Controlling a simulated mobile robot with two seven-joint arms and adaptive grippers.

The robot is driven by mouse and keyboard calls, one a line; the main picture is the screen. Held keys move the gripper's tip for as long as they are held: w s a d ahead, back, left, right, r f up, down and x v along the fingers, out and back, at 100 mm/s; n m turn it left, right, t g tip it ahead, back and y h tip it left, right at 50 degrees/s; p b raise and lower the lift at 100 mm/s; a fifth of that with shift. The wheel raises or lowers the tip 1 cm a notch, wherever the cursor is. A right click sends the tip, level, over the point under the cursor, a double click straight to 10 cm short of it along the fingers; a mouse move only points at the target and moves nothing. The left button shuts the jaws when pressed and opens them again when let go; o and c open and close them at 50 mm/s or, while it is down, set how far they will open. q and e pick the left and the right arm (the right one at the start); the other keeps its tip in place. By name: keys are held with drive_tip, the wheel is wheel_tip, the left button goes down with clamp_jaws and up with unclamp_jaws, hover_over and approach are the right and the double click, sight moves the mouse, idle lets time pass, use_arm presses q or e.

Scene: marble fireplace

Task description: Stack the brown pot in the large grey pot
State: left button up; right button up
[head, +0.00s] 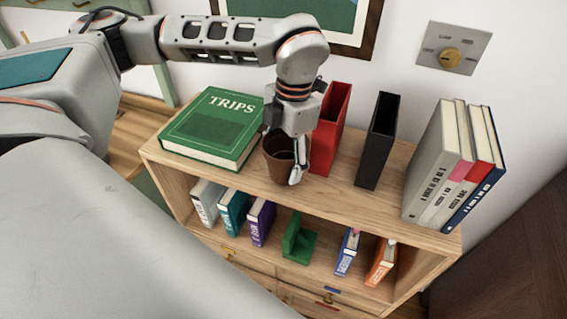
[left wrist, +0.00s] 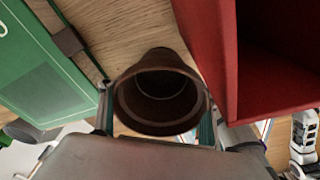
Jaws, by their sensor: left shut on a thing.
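The brown pot (head: 276,160) is at the top shelf's surface, between the green book and the red holder. My left gripper (head: 292,163) reaches down over it and is shut on it, with a finger on its near right side. In the left wrist view the brown pot (left wrist: 158,98) has its open mouth toward the camera, with fingers on both sides of its rim. I cannot tell whether its base touches the shelf. My right gripper is not in view.
A green book (head: 212,128) lies left of the pot. A red holder (head: 330,130) stands close on its right, then a black holder (head: 377,140) and several upright books (head: 455,165). The shelf top (head: 345,195) is clear in front of the holders.

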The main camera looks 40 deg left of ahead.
use_arm(q)
wheel_tip(320, 180, up, 19)
drive_tip(key=shift+p, duration=0.45)
drive_tip(key=shift+s+f, duration=0.1)
drive_tip(key=shift+s, duration=0.05)
